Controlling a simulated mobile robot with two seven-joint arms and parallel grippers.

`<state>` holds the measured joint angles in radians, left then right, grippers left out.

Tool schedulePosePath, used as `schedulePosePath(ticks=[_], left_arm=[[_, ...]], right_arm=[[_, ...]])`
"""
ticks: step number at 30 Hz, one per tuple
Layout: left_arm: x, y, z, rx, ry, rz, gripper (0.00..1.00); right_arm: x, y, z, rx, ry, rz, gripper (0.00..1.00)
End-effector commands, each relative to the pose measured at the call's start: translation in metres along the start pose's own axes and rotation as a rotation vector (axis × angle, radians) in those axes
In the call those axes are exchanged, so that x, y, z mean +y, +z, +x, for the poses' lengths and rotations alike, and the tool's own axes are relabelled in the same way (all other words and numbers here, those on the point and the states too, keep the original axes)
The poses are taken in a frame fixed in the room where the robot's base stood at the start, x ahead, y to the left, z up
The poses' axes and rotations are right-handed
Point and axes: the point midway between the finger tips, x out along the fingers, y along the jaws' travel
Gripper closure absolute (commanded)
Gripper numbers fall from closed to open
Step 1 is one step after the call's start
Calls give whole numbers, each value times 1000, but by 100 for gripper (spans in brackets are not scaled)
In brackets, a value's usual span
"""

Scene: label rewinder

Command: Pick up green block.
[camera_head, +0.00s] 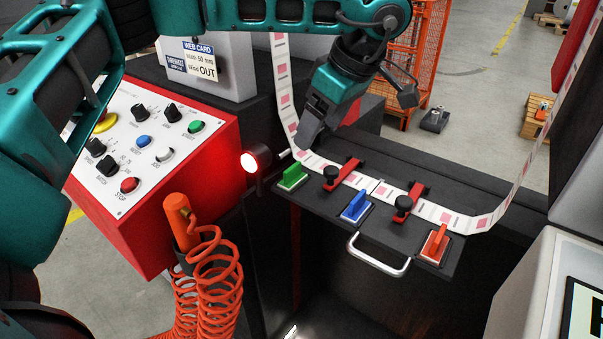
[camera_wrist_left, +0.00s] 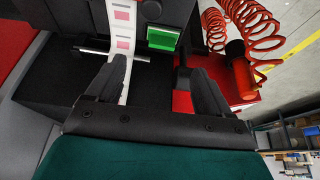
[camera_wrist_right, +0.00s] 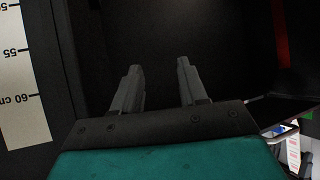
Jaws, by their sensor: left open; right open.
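The green block (camera_head: 293,176) sits in a holder at the left end of the dark shelf (camera_head: 445,266), beside a blue block (camera_head: 355,207) and a red-orange block (camera_head: 434,244). My left gripper (camera_head: 308,135) is above and behind the green block in the head view, pointing down and apart from it. In the left wrist view, the green block (camera_wrist_left: 163,38) lies beyond the open, empty fingers (camera_wrist_left: 155,68). My right gripper (camera_wrist_right: 158,65) is open and empty before a dark surface in the right wrist view. I cannot make it out in the head view.
A printed label web (camera_head: 318,164) runs along the shelf, under red clamps with black knobs (camera_head: 403,203). A lit red lamp (camera_head: 249,162) stands left of the green block. A red control box (camera_head: 150,150) and coiled orange hose (camera_head: 215,275) are further left. A handle (camera_head: 378,262) sticks out in front.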

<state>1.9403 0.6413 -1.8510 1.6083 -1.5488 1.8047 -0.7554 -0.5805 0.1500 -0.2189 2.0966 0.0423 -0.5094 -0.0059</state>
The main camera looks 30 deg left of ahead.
Motion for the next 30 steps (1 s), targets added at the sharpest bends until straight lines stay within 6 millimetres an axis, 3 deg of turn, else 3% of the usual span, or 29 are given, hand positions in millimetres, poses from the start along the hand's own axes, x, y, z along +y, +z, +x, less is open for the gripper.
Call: schedulePosePath(ticks=[3,9,14,24,30], left_arm=[[-1,1,27,-1,-3,0,19],[-1,1,57,-3,-2,0,19],[0,0,67,-5,0,0,19],[-3,-8,112,-5,0,0,19],[-3,-9,117,-5,0,0,19]], right_arm=[[-2,10,3,-10,-6,3,57],[-5,15,6,-19,-11,7,57],[-7,12,6,-13,-14,13,57],[-10,18,14,-14,-25,12,57],[-11,12,14,-4,-29,11,57]])
